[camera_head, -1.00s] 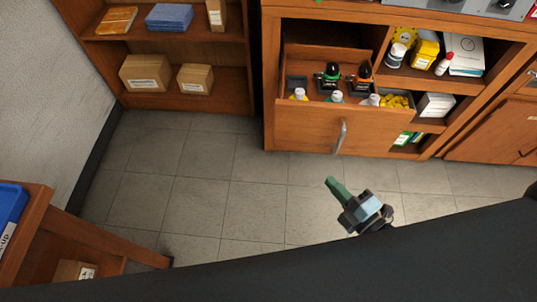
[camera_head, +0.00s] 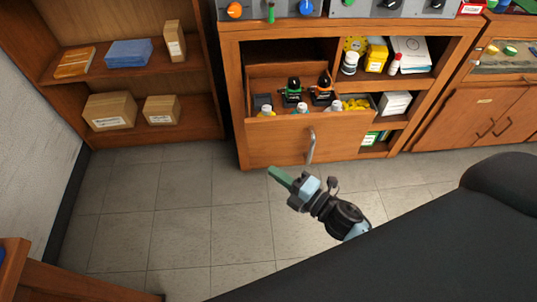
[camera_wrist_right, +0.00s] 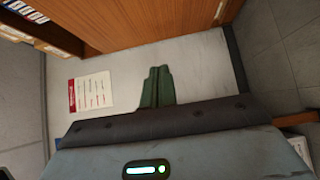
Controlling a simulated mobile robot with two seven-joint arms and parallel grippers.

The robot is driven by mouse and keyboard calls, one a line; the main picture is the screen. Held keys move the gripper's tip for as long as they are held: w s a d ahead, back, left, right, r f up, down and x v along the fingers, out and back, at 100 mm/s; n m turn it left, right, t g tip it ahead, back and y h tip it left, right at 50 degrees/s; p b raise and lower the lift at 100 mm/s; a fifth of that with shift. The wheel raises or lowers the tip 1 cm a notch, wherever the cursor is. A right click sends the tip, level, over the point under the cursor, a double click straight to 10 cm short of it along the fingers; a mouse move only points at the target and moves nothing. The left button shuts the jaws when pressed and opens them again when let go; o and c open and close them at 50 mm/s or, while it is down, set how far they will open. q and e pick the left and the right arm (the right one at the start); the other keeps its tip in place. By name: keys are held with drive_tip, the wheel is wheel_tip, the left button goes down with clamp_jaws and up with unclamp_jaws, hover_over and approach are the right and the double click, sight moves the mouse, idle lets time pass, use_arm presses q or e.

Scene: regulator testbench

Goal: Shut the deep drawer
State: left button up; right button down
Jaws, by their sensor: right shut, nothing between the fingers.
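The deep drawer (camera_head: 275,145) is pulled out of the wooden bench in the head view. It has a wooden front with a vertical metal handle (camera_head: 311,146). Several bottles and small items stand inside it. My right gripper (camera_head: 279,176) is in front of the drawer, below and left of the handle in the picture, apart from it. Its green fingers are shut and empty; they also show together in the right wrist view (camera_wrist_right: 157,87). The drawer cannot be made out for certain in the wrist view. My left gripper is not in view.
A wooden shelf (camera_head: 150,82) with boxes stands to the left of the bench. Open shelves right of the drawer hold a yellow box (camera_head: 376,57) and bottles. A cabinet (camera_head: 480,120) stands further right. The tiled floor (camera_head: 180,225) in front is clear.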

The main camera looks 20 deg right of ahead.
sight(257, 148)
drive_tip(key=w, duration=0.5)
drive_tip(key=shift+a, duration=0.3)
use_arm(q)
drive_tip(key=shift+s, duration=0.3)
use_arm(e)
drive_tip(key=shift+w+d, duration=0.2)
drive_tip(key=shift+w, duration=0.4)
drive_tip(key=shift+w, duration=0.15)
